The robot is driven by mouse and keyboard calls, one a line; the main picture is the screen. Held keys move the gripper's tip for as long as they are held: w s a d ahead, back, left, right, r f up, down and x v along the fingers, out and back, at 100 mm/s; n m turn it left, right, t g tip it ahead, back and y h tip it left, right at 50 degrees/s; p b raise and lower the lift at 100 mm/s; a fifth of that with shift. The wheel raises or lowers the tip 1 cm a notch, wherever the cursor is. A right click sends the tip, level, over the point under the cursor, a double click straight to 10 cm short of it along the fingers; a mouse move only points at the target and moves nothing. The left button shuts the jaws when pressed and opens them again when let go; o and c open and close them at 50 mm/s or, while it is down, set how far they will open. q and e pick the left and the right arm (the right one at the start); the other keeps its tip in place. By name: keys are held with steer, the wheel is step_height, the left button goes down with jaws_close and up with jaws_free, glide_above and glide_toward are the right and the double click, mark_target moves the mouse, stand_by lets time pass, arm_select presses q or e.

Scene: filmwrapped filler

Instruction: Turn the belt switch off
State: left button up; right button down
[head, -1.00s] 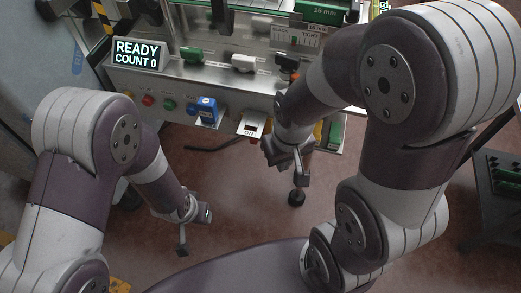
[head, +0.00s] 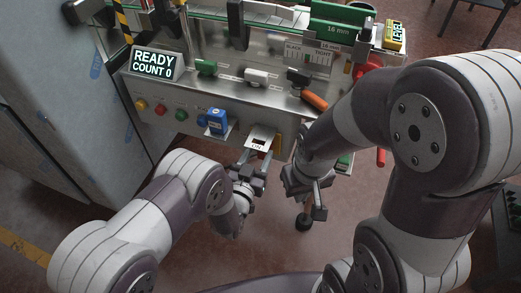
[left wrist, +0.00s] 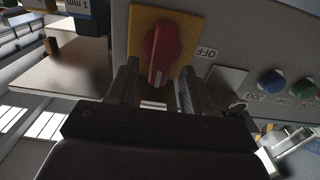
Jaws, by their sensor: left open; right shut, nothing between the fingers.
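The belt switch is a red rotary handle (left wrist: 162,52) on a yellow plate (left wrist: 190,24) in the left wrist view. An OFF label (left wrist: 206,52) is beside the plate. In the head view a metal hood (head: 262,133) hides most of the switch, and an ON label (head: 257,147) shows there. My left gripper (head: 256,172) is open just in front of the switch. In the left wrist view its fingers (left wrist: 157,82) are on either side of the handle's lower end; contact cannot be told. My right gripper (head: 318,198) is shut and empty, right of the left one.
A display (head: 155,63) reads READY COUNT 0. An orange-handled lever (head: 314,102) is above right. Floor below the grippers is mostly clear.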

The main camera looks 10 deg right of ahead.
arm_select(q)
steer(key=shift+x, duration=1.15)
jaws_close()
steer(key=shift+n, duration=0.3)
steer(key=shift+w+a+f+n+b, duration=0.15)
steer(key=shift+n+b, duration=0.9)
steer(key=shift+n, duration=1.8)
steer(key=shift+w+a+f+n+b, duration=0.25)
steer(key=shift+n+b, duration=0.75)
steer(key=shift+n, duration=1.9)
steer(key=shift+s+a+f+n+b, duration=0.2)
steer(key=shift+n+b, duration=0.85)
steer(key=shift+n, duration=1.8)
steer(key=shift+w+d, duration=0.1)
steer(key=shift+d, duration=0.05)
